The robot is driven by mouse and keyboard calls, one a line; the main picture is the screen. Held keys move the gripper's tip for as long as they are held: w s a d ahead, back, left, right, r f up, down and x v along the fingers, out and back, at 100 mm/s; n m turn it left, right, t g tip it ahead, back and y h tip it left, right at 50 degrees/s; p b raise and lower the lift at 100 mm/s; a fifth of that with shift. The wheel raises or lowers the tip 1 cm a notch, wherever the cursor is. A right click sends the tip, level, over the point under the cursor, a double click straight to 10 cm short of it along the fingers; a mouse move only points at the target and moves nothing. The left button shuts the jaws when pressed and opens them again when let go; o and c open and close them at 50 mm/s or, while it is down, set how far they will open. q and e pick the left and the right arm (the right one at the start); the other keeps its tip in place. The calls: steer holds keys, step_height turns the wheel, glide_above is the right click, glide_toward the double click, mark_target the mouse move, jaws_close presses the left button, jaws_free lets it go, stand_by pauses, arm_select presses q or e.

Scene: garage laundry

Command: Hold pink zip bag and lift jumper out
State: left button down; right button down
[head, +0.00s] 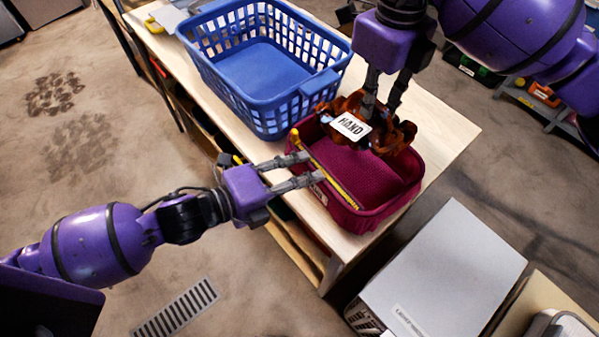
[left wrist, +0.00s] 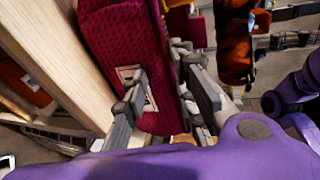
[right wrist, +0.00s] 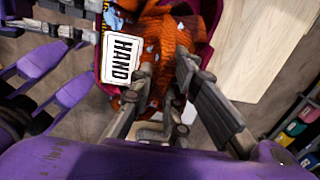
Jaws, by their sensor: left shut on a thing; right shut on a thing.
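The pink zip bag (head: 376,211), deep magenta with a yellow zip edge, stands open on the wooden table. My left gripper (head: 312,167) is shut on its left side wall; the left wrist view shows the bag's textured side (left wrist: 118,50) by the fingers. The orange-brown jumper (head: 401,138) is bunched over the bag's far part, with a white "HAND" tag (head: 351,126) on it. My right gripper (head: 379,103) comes down from above and is shut on the jumper, which also shows in the right wrist view (right wrist: 168,50). Whether its lower part clears the bag is hidden.
A blue laundry basket (head: 311,91) stands on the table (head: 446,125) close behind the bag, empty as far as I see. Bare tabletop lies right of the bag. A white-topped unit (head: 448,272) stands in front of the table's near right edge.

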arm_select(q)
steer(key=shift+s+a+f, duration=0.2)
steer(key=shift+f, duration=0.55)
steer(key=c, duration=1.4)
jaws_free()
steer(key=shift+o, duration=0.2)
steer(key=shift+w+d+r, duration=0.15)
steer(key=shift+r, duration=0.15)
steer(key=shift+r, duration=0.15)
steer(key=v, duration=1.2)
